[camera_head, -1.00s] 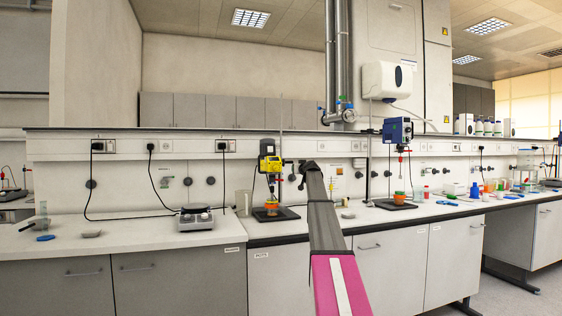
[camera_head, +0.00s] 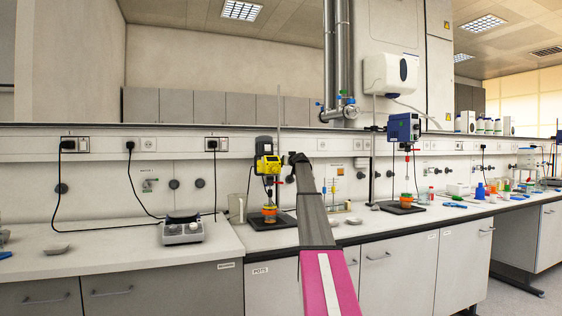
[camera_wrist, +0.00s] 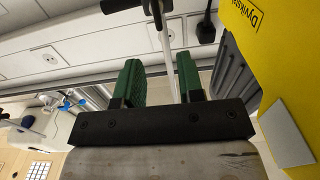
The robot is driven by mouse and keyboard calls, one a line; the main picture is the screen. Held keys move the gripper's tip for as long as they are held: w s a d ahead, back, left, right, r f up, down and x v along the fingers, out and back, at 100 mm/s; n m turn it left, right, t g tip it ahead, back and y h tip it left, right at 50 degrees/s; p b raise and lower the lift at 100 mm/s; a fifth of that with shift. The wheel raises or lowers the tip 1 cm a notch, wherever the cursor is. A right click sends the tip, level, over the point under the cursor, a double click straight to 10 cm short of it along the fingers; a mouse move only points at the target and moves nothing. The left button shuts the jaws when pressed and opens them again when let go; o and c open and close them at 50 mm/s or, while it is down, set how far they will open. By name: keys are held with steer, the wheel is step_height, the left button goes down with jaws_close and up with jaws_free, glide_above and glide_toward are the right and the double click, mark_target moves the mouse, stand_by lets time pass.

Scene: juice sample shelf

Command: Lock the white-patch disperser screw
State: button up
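The yellow disperser (camera_head: 267,163) stands on the bench left of my gripper, with an orange-banded vessel (camera_head: 269,213) under it. In the wrist view its yellow body (camera_wrist: 244,55) fills the right side and bears a white patch (camera_wrist: 285,132). My gripper (camera_wrist: 161,72) is open, its green fingers apart. A thin metal rod (camera_wrist: 166,48) shows between them, not gripped. In the head view my gripper (camera_head: 297,158) is close to the disperser's right side.
A blue disperser (camera_head: 403,128) stands to the right on its own stand. A hotplate (camera_head: 183,230) is on the left bench, and a clear beaker (camera_head: 237,207) stands left of the yellow disperser. Bottles and small items crowd the bench at right.

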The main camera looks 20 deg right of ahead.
steer(key=w, duration=0.9)
steer(key=shift+w+a, duration=0.15)
steer(key=shift+w, duration=0.05)
jaws_close()
